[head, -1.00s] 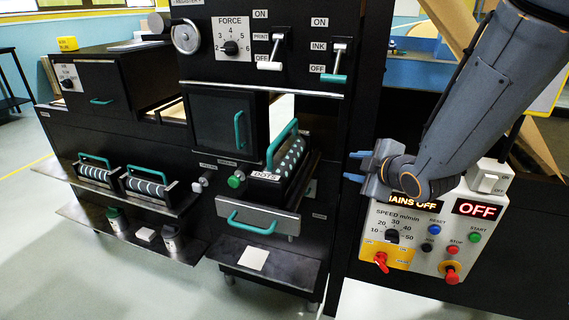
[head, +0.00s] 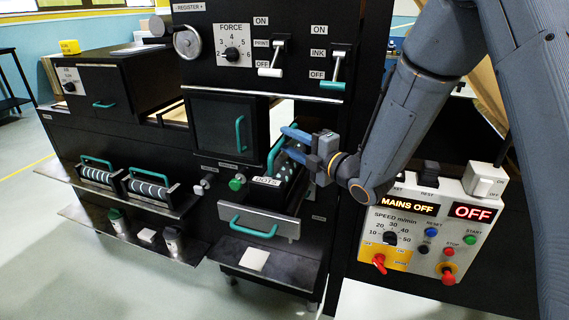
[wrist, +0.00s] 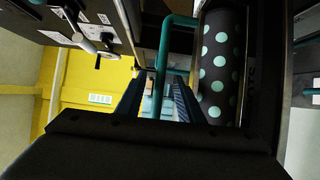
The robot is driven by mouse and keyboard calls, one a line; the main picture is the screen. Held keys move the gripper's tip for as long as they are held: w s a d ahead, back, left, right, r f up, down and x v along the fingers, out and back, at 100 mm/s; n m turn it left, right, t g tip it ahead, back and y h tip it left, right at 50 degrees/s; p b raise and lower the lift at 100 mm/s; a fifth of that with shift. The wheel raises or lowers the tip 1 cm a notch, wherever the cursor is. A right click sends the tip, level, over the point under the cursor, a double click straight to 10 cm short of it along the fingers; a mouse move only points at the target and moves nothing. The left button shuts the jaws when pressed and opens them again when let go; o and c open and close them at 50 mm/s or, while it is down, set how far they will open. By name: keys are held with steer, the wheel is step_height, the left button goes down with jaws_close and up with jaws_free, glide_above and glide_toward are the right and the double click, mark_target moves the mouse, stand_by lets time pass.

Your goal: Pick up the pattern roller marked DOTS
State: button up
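The DOTS roller is black with pale teal dots and lies in the pulled-out tray of the machine; it fills the upper right of the wrist view (wrist: 218,65). Its DOTS label (head: 264,181) shows in the head view, where my gripper hides part of the roller. Its teal handle (head: 273,155) stands above it; in the wrist view the handle bar (wrist: 161,65) lines up between my fingers. My gripper (head: 286,141) is open at the handle, its fingers (wrist: 158,105) apart on both sides of the bar. I cannot tell whether they touch it.
Two other rollers with teal handles (head: 97,174) (head: 147,187) sit on a shelf at left. The print and ink levers (head: 337,68) are above the tray. A control box (head: 440,225) reading MAINS OFF stands at right, below my arm. A drawer handle (head: 253,228) is under the tray.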

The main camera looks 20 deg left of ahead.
steer(key=shift+p+x, duration=0.4)
steer(key=shift+x, duration=0.9)
steer(key=shift+d, duration=0.1)
jaws_close()
steer(key=shift+w+r, duration=0.1)
stand_by(0.3)
